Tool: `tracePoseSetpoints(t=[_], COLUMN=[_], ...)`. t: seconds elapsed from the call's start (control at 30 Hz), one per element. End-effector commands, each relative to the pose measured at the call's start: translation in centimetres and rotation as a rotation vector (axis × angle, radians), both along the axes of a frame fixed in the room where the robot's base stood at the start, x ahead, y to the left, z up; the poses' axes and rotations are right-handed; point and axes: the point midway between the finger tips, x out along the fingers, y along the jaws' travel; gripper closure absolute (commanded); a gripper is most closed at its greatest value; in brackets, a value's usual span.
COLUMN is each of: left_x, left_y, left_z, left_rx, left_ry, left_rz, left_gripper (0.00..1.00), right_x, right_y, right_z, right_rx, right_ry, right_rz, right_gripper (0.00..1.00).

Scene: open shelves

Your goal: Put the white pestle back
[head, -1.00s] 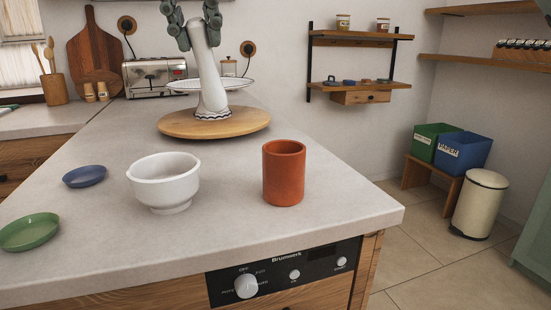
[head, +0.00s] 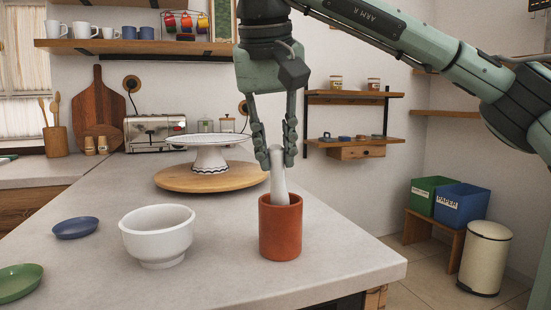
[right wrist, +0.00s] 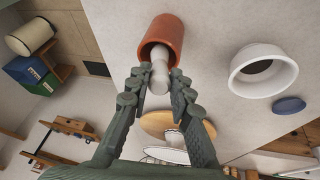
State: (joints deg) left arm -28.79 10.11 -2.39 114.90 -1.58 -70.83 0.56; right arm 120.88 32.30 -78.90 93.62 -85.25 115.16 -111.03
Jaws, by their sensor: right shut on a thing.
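The white pestle (head: 279,186) stands nearly upright, its lower end inside the mouth of the terracotta cup (head: 281,232); that end is hidden by the cup's front wall in the head view. My right gripper (head: 275,155) comes down from above and is shut on the upper end of the pestle. The right wrist view shows the pestle (right wrist: 160,76) between the fingers (right wrist: 154,90), reaching into the opening of the cup (right wrist: 168,31). I cannot tell whether the pestle touches the cup's floor. My left gripper is not in view.
A white bowl (head: 158,240) stands left of the cup, with a blue dish (head: 76,228) and a green dish (head: 16,281) further left. A white cake stand (head: 209,157) on a round wooden board (head: 245,179) is behind. The counter right of the cup is clear.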

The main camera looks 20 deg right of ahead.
Motion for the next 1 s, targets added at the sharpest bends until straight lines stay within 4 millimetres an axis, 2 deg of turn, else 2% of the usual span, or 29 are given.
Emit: tracePoseSetpoints(t=[0.07,0.3,0.8,0.83,0.97,1.0], left_x=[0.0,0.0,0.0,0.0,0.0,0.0], left_y=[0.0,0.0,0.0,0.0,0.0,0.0], left_z=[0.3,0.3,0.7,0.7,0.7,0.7], left_rx=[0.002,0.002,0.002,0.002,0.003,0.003], left_ry=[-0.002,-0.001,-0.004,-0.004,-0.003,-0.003], left_rz=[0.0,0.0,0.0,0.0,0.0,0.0], left_gripper=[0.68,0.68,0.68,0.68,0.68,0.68], right_x=[0.0,0.0,0.0,0.0,0.0,0.0], right_y=[0.0,0.0,0.0,0.0,0.0,0.0], right_z=[-0.8,-0.7,-1.8,-1.8,-1.8,-1.8], right_rx=[0.001,0.001,0.001,0.001,0.001,0.001], right_ry=[0.0,-0.002,-0.002,-0.001,-0.001,-0.001], right_rz=[0.0,0.0,-0.001,0.0,0.0,0.0], right_gripper=[1.0,1.0,1.0,0.76,0.6,0.59])
